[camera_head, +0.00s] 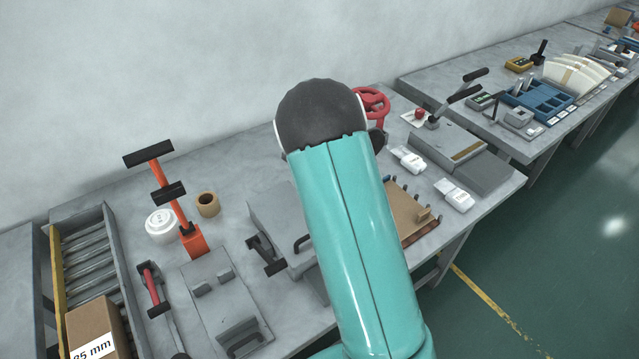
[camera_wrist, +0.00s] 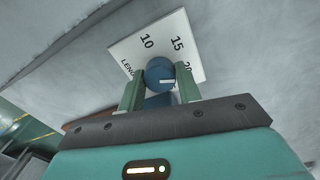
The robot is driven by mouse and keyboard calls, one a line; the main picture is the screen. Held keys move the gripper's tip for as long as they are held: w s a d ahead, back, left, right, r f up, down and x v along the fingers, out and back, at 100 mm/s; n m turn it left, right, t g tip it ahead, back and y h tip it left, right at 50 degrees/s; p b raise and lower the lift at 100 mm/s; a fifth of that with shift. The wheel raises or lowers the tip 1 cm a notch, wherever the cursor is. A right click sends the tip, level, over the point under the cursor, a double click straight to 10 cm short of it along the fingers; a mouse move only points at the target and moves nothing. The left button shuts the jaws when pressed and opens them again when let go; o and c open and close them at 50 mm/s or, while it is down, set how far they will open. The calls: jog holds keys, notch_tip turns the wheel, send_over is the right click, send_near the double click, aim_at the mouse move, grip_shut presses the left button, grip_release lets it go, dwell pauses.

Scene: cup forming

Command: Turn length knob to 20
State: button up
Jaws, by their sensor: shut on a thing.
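In the wrist view, the round blue length knob (camera_wrist: 157,70) sits in front of a white scale plate (camera_wrist: 133,47). The plate shows 10, 15 and a partly hidden 20, with cut-off lettering beginning "LENG". My gripper (camera_wrist: 160,78) has its green fingers on both sides of the knob, shut on it. A short white mark on the knob lies toward its right side, roughly on the side of the 20. The right finger covers part of the 20. In the head view my teal arm hides the gripper and the knob.
In the head view, a grey table carries an orange-handled press (camera_head: 189,240), a brown ring (camera_head: 208,205), a white lid (camera_head: 161,225) and a red wheel (camera_head: 372,102). Green floor is open at right.

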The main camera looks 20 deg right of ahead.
jog(key=shift+m, duration=0.6)
jog(key=o, duration=1)
notch_tip(320, 180, up, 14)
jog(key=shift+w, duration=0.2)
jog(key=shift+f, duration=0.1)
